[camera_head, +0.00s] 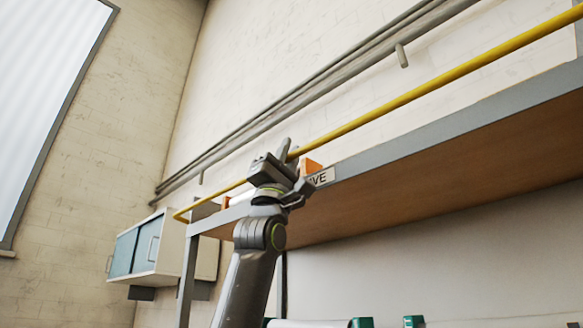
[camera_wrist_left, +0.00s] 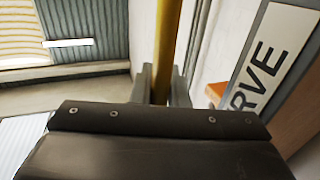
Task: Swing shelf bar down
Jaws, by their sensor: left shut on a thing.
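The yellow shelf bar (camera_head: 420,92) runs along the front of the raised shelf (camera_head: 470,110), a little above its grey front edge. It slants from the upper right to a bent end at the lower left. My left gripper (camera_head: 285,155) is shut on the bar near its left part, reaching up from below. In the left wrist view the yellow bar (camera_wrist_left: 168,45) passes between the two grey fingers (camera_wrist_left: 165,85). The gripper hides a short stretch of the bar. My right gripper is not in view.
A label plate (camera_head: 322,178) and an orange thing (camera_head: 310,167) sit at the shelf edge, just right of my gripper. Grey pipes (camera_head: 330,75) run along the wall above. A wall cabinet (camera_head: 150,245) hangs at the left. Green-ended things (camera_head: 362,322) show below the shelf.

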